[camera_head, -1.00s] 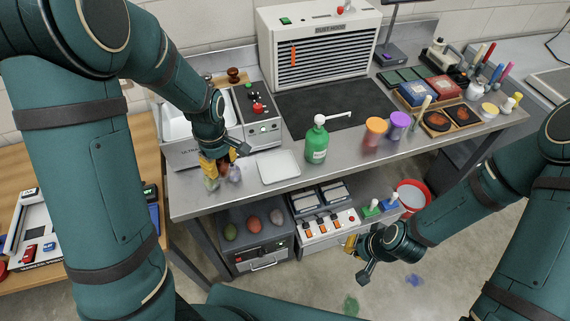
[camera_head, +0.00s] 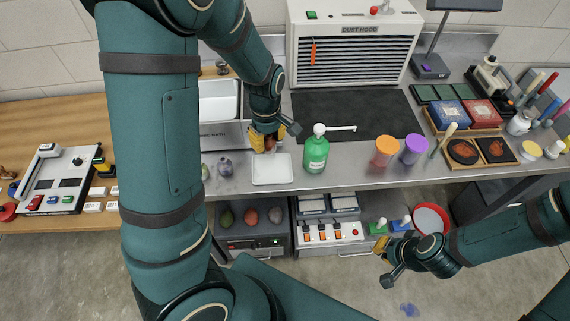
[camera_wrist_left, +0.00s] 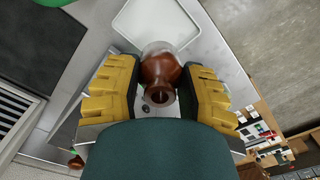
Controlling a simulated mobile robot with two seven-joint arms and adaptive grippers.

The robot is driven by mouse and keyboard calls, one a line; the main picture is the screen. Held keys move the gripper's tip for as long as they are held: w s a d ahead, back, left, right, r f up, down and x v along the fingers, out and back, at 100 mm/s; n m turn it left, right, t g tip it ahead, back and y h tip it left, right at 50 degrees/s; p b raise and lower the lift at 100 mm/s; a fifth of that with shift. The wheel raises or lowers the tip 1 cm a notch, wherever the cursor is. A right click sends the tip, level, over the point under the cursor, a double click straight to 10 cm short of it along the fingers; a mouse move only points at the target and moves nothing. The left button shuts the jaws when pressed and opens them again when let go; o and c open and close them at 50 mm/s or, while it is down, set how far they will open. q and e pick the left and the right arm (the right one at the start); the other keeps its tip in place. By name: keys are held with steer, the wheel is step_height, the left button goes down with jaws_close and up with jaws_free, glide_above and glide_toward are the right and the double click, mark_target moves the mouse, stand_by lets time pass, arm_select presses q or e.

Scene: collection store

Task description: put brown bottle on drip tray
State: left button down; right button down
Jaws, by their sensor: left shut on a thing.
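The brown bottle (camera_wrist_left: 161,75) sits between the yellow finger pads of my left gripper (camera_wrist_left: 160,90), which is shut on it. In the head view the left gripper (camera_head: 266,139) holds the bottle (camera_head: 270,145) at the back edge of the white drip tray (camera_head: 272,170). The tray lies flat on the steel bench and also shows beyond the bottle in the wrist view (camera_wrist_left: 150,22). I cannot tell whether the bottle touches the tray. My right gripper (camera_head: 387,266) hangs in front of the bench, away from the bottle; its opening is unclear.
A green pump bottle (camera_head: 316,152) stands just right of the tray. A dark mat (camera_head: 355,112) lies behind, before the dust hood (camera_head: 350,55).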

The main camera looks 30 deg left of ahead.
arm_select(q)
steer(key=shift+w+d, duration=0.1)
steer(key=shift+w, duration=0.05)
steer(key=shift+f, duration=0.3)
step_height(320, 180, down, 5)
steer(key=shift+f+b, duration=0.15)
steer(key=shift+b, duration=0.35)
steer(key=shift+w+f, duration=0.1)
steer(key=shift+f, duration=2)
steer(key=shift+b, duration=0.3)
steer(key=c, duration=0.6)
jaws_free()
steer(key=shift+f, duration=0.1)
steer(key=shift+o, duration=0.2)
